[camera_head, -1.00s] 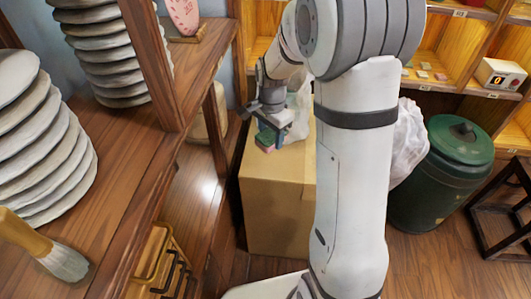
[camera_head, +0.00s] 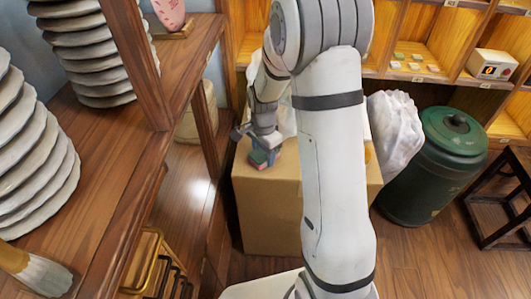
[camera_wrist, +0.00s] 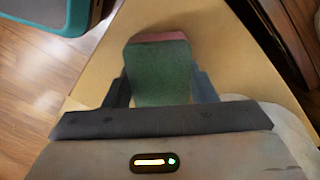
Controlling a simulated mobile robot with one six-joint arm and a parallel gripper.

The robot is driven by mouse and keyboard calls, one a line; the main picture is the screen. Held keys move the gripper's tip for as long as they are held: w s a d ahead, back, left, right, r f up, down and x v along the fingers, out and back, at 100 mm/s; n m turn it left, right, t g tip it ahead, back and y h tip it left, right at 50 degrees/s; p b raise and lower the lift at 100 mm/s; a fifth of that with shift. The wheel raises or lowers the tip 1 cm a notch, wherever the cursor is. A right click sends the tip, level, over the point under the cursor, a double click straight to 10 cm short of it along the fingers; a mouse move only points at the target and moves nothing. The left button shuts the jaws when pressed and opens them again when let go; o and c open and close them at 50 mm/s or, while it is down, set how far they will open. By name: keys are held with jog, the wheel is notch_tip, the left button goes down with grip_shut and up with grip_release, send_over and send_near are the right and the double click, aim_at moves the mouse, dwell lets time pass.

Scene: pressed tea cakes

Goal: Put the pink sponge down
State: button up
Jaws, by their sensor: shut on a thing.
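My gripper (camera_head: 262,148) is shut on the pink sponge (camera_head: 264,160), just over the near left part of a cardboard box's top. In the wrist view the sponge (camera_wrist: 158,68) sits between the two fingers. Its face toward the camera is green, with a pink edge at the far end. The cardboard box (camera_head: 265,205) stands on the floor, and its top also fills the middle of the wrist view (camera_wrist: 95,88). I cannot tell whether the sponge touches the box top.
White crumpled bags (camera_head: 396,130) lie on and beside the box, partly behind my arm. A green canister (camera_head: 437,170) stands at the right. A wooden shelf with stacked plates (camera_head: 35,150) is at the left.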

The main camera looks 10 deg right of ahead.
aim_at(263, 152)
jog(key=shift+f, duration=0.1)
jog(key=o, duration=1.1)
notch_tip(263, 152, up, 11)
jog(key=p, duration=0.2)
jog(key=s+r+n+t, duration=0.1)
jog(key=s+r+n, duration=0.3)
jog(key=s, duration=0.6)
jog(key=s+d+r+n, duration=0.1)
jog(key=s+r+n, duration=0.3)
jog(key=s+n, duration=0.4)
jog(key=s, duration=0.2)
jog(key=shift+s+d+r+n+t, duration=0.2)
jog(key=shift+s+n+t, duration=0.1)
jog(key=shift+s+t, duration=0.1)
jog(key=shift+a, duration=0.1)
